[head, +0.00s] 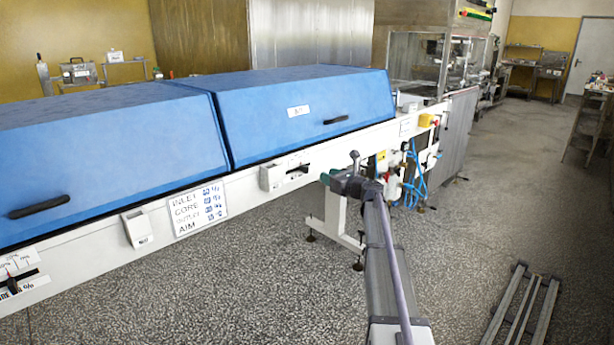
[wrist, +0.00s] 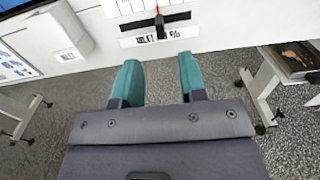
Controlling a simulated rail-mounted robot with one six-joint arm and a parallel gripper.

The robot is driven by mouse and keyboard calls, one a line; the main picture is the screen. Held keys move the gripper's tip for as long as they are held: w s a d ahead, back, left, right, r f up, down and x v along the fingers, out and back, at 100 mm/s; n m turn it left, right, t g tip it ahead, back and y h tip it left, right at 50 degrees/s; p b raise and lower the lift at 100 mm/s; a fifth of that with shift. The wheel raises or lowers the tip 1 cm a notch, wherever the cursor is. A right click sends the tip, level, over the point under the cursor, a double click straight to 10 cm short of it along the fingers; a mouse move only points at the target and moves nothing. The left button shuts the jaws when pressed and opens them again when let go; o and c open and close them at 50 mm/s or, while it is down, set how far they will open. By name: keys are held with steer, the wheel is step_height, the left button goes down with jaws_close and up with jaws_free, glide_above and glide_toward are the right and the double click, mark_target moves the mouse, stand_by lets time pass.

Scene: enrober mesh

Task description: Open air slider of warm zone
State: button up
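An air slider (head: 297,172) sits on the white side rail under the right blue hood, with a dark slot. In the wrist view the slider (wrist: 160,24) shows a dark knob with a red pointer near the middle of its slot, above a "%" label. A second slider (head: 14,283) is at the lower left of the head view. Which one is for the warm zone cannot be read. My gripper (wrist: 160,62) has two teal fingers spread apart with nothing between them. It faces the nearer slider, short of the knob. In the head view my gripper (head: 328,180) is right of that slider.
White boxes (head: 138,228) stick out from the rail, one close left of the slider (wrist: 60,38). A sign (head: 199,210) hangs between them. Blue hoses and valves (head: 412,180) lie to the right. The floor in front is open, apart from a metal frame (head: 522,308).

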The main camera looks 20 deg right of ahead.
mark_target(308, 168)
steer(key=x, duration=1.1)
steer(key=shift+f, duration=0.1)
steer(key=shift+s, duration=0.1)
steer(key=shift+c, duration=0.4)
jaws_close()
steer(key=shift+a, duration=0.1)
